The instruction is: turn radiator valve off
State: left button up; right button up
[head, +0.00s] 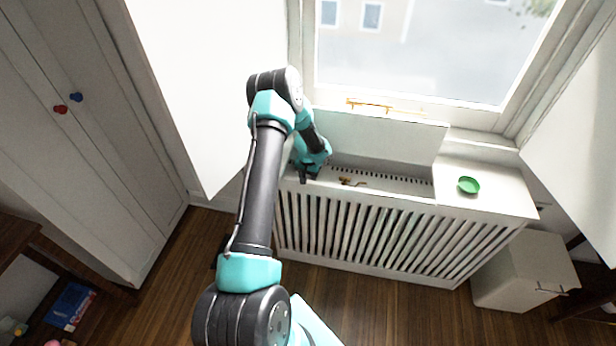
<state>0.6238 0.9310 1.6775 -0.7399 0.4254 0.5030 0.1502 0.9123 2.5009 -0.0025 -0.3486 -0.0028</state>
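A small brass-coloured fitting, which looks like the radiator valve (350,181), sits in the open top of the slatted white radiator cover (345,262). Its exact shape and handle position are too small to tell. My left gripper (307,175) is over the left end of that opening, a little to the left of the brass fitting and apart from it. Its fingers point down and are dark and small, so I cannot tell whether they are open or shut. My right gripper is not in view.
A raised white lid panel (385,135) stands behind the opening, below the window. A green dish (468,185) is on the cover's right end. A white cabinet (525,272) stands at right, a tall wardrobe (60,160) at left. The wooden floor in front is clear.

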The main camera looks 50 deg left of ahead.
pick_arm(q)
jog(key=c, duration=0.4)
jog(key=shift+o, duration=0.2)
jog(key=shift+m, duration=0.4)
jog(key=m, duration=0.2)
jog(key=shift+a+m, duration=0.1)
jog(key=shift+m, duration=0.2)
jog(key=shift+a+m, duration=0.1)
jog(key=shift+m, duration=2)
jog(key=o, duration=0.9)
